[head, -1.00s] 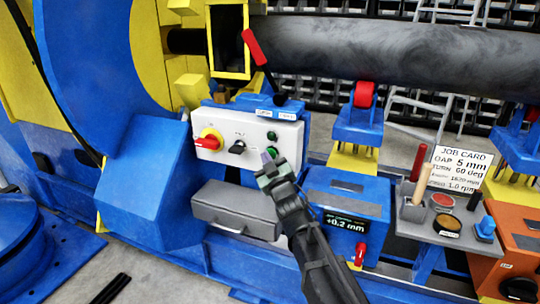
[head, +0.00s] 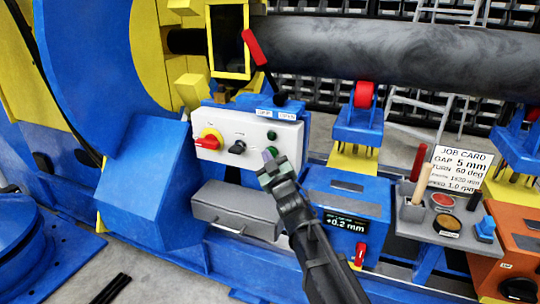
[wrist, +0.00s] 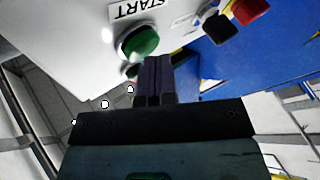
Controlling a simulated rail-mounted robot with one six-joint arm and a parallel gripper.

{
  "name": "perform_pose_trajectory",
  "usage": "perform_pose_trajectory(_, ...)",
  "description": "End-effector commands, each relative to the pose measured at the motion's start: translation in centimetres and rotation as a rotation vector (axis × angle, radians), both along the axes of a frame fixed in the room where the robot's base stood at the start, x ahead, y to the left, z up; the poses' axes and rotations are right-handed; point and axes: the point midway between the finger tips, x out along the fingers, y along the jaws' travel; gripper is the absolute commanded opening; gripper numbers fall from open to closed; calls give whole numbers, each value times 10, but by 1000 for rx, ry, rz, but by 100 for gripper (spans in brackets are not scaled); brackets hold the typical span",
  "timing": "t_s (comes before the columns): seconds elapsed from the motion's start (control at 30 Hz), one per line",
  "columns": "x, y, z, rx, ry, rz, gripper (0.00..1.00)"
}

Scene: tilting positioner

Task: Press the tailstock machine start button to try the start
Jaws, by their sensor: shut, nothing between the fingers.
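The white control box (head: 215,120) is fixed on the blue machine in the head view. Its green button (wrist: 140,42) sits beside a START label (wrist: 137,9) in the wrist view. In the head view the green button (head: 272,150) is partly hidden behind my fingertips. My gripper (head: 268,158) is shut and empty, in front of the box's lower right corner. In the wrist view the closed fingers (wrist: 155,68) end just below and right of the green button. I cannot tell whether they touch it.
A grey drawer box (head: 235,209) is below. A blue box with a display (head: 346,205) and a tool shelf (head: 420,222) stand to the right.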

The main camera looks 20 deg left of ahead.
Motion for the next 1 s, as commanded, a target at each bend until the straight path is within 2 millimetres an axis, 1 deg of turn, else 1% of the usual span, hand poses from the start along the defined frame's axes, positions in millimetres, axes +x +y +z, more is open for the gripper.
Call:
perform_pose_trajectory(0.33, -16, 1, 0, 0, 1, 0, 0)
perform_pose_trajectory(0.67, -18, 2, 0, 0, 0, 0, 0)
perform_pose_trajectory(0.77, -25, 2, 0, 0, 1, 1, 0)
perform_pose_trajectory(1.0, -50, 4, 0, 0, 1, 1, 0)
